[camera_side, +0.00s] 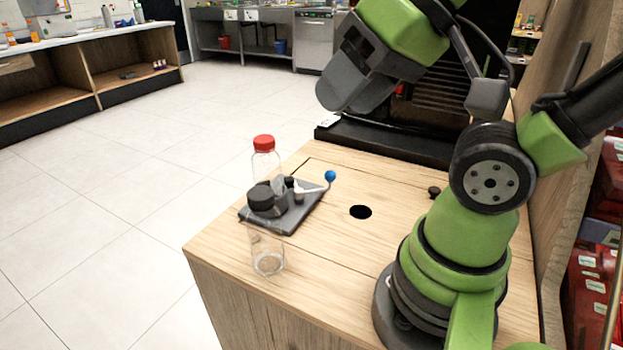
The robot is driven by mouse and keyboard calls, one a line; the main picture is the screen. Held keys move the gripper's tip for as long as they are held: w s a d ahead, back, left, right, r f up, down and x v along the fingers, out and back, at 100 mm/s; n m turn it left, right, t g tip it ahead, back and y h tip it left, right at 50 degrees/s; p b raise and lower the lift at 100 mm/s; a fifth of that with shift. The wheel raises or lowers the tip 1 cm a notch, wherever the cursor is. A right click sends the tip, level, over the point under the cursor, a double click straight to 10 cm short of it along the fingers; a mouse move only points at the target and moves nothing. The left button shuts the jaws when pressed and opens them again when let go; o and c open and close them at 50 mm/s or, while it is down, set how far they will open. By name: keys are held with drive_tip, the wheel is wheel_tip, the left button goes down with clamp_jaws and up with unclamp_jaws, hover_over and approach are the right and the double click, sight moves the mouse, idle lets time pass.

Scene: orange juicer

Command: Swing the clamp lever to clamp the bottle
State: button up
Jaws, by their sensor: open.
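The clamp lever (313,189) is a thin light arm ending in a blue ball (330,176), pointing to the right. My gripper (345,98) is open, raised above the back of the worktop, well apart from the lever and bottle.
A dark round hole (361,212) is to the right of the clamp. A black machine (440,105) stands at the back.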

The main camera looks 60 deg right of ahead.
drive_tip(key=w+d+n, duration=0.1)
drive_tip(key=d+f+n+g+h, duration=0.1)
drive_tip(key=n, duration=0.1)
drive_tip(key=shift+w+f, duration=0.25)
drive_tip(key=shift+w, duration=0.15)
drive_tip(key=c, duration=0.7)
drive_tip(key=w+d+f+n+h, duration=0.1)
drive_tip(key=n, duration=0.2)
drive_tip(key=w+d+f+n+g, duration=0.1)
drive_tip(key=n, duration=0.1)
drive_tip(key=w+d+f+n+g+h, duration=0.1)
drive_tip(key=d+f+n, duration=0.1)
drive_tip(key=n, duration=0.1)
drive_tip(key=shift+w+n+h, duration=0.2)
drive_tip(key=shift+n+h, duration=0.1)
clamp_jaws()
drive_tip(key=w+d+f+n+g+h, duration=0.1)
drive_tip(key=d+f+n, duration=0.4)
drive_tip(key=n, duration=0.8)
drive_tip(key=shift+w+f+g+h, duration=0.4)
drive_tip(key=shift+w+f+g, duration=0.5)
drive_tip(key=shift+w+f, duration=0.35)
drive_tip(key=shift+s+f, duration=0.1)
